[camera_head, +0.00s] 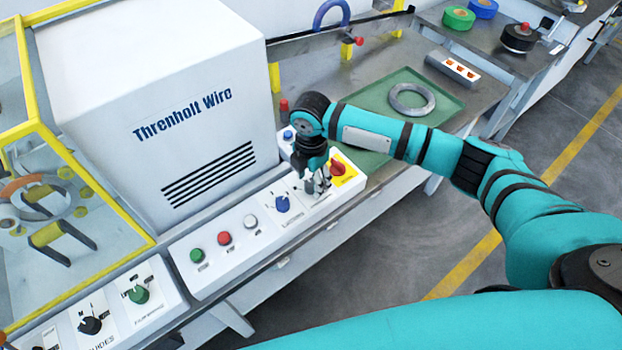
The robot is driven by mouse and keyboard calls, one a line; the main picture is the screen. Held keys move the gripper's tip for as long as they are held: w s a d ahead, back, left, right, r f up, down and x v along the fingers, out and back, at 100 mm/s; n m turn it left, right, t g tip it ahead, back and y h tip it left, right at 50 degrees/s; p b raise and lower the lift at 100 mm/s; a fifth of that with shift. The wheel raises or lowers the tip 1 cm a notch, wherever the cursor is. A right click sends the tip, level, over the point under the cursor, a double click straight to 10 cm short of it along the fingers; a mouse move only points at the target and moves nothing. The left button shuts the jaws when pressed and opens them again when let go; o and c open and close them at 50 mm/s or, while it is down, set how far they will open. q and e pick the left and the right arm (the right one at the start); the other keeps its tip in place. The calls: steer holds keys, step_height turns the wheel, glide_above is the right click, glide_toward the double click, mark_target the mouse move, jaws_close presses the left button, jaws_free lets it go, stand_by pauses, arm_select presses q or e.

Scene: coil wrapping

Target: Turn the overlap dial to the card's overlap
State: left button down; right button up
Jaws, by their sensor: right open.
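A white control panel (182,262) runs along the front of the machine. It carries a black dial (91,325), a green dial (139,295) and a blue dial (282,204). Their labels are too small to read surely, so I cannot tell which is the overlap dial. My right gripper (319,187) points down at the panel, open, just right of the blue dial and left of a red knob on a yellow plate (343,173). It hides the panel under it, and I cannot tell whether it touches anything. I cannot make out the card. My left gripper is out of view.
Green, red and white buttons (224,238) sit left of the blue dial. A white machine housing (160,100) stands behind the panel, with a yellow-framed guard (150,243) at left. A green tray (445,118) with a grey ring (412,100) lies behind my right arm.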

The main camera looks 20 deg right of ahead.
steer(key=shift+f, duration=0.5)
jaws_close()
